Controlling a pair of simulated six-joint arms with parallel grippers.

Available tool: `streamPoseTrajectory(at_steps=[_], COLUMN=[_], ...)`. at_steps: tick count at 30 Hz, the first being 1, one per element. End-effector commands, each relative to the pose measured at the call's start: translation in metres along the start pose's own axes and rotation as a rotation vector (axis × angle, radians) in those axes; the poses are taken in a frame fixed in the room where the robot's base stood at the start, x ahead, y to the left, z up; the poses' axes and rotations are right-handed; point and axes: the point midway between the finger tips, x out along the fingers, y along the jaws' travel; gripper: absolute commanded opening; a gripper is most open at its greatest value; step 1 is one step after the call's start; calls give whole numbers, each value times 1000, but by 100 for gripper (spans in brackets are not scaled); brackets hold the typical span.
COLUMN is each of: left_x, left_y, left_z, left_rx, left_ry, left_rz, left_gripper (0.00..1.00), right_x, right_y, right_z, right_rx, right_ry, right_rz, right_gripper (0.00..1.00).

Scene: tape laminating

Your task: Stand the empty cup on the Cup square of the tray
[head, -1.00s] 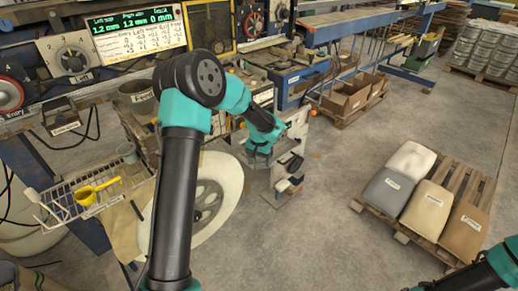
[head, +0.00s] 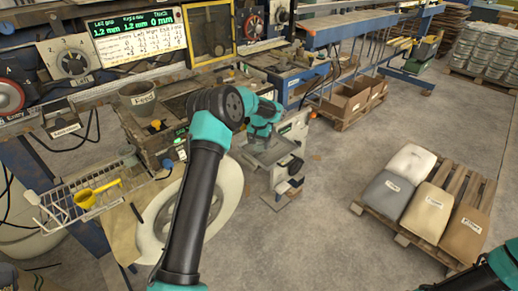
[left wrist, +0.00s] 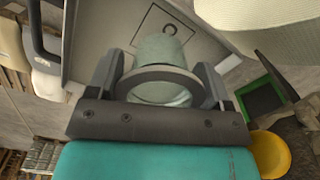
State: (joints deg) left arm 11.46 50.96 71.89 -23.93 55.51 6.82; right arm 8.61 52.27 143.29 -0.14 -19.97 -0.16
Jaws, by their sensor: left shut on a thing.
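In the left wrist view a pale grey-green cup (left wrist: 163,52) with a darker rim sits between the fingers of my left gripper (left wrist: 163,84). The gripper is shut on it. The cup's mouth faces the wrist camera and its inside looks empty. Beyond it lies the grey tray (left wrist: 92,28), with an outlined square partly behind the cup. I cannot tell whether the cup's base touches the tray. In the head view my left gripper (head: 264,128) is over the grey tray by the machine, and the cup is not clear there. My right gripper is out of view.
A wire rack with a yellow scoop (head: 86,198) is at the left. A feed bucket (head: 138,94) stands on the bench behind my left arm. A pallet of sacks (head: 408,187) is at the right, with open floor between.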

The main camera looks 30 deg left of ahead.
Motion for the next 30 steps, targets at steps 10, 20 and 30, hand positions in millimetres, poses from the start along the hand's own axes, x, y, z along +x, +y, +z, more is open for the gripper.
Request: streamPoseTrajectory(at_steps=[10,20,30], left_x=[0,33,36], left_y=[-1,-2,-2], left_z=[-2,-5,-5], left_rx=[0,0,0], left_ry=[0,0,1], left_rz=[0,0,0], left_gripper=[49,49,49], right_x=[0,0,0], right_y=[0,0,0], right_z=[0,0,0], right_rx=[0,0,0], right_ry=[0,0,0], right_rz=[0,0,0], right_gripper=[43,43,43])
